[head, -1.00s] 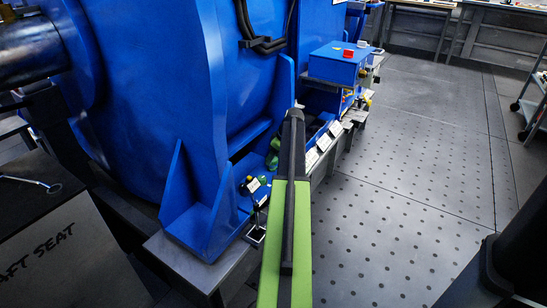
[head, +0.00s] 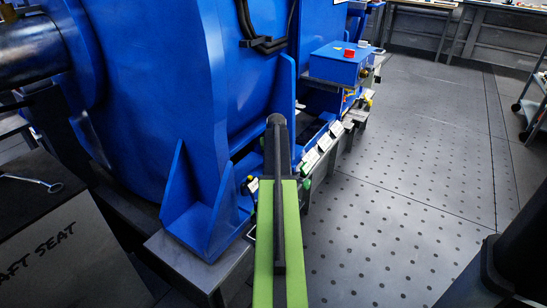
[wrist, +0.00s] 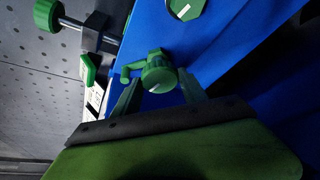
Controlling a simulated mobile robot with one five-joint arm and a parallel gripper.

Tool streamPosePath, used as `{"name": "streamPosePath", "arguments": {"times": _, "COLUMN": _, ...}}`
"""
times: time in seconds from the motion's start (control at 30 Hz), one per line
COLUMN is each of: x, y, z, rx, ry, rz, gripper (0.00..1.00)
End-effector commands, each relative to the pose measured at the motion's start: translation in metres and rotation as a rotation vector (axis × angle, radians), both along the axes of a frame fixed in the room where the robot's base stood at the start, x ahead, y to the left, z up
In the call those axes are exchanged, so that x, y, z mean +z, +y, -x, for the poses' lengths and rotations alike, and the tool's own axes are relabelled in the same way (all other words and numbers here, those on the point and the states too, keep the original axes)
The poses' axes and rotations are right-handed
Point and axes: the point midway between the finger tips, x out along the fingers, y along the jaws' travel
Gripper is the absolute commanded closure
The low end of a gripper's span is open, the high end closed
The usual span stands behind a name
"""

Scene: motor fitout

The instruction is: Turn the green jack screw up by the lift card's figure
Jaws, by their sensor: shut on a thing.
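A green screw head (wrist: 158,76) with a pale mark on its face and a green side handle shows in the wrist view, against the blue motor frame. My gripper (wrist: 160,88) is shut on it, one finger on each side. In the head view my green and black arm hides the gripper and this screw. White cards (head: 310,160) stand in a row along the motor's base, right of my arm; their figures are too small to read, and I cannot tell which is the lift card.
A blue box (head: 340,65) with red and white buttons stands beyond the cards. The perforated floor (head: 390,210) at right is clear.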

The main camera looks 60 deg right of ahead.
Motion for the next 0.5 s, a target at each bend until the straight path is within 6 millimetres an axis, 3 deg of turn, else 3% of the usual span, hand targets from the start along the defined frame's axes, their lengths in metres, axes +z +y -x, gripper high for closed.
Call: {"name": "streamPosePath", "arguments": {"times": 0.5, "x": -0.0008, "y": 0.0013, "z": -0.001, "rx": -0.238, "ry": 0.001, "rz": -0.003, "gripper": 0.91}}
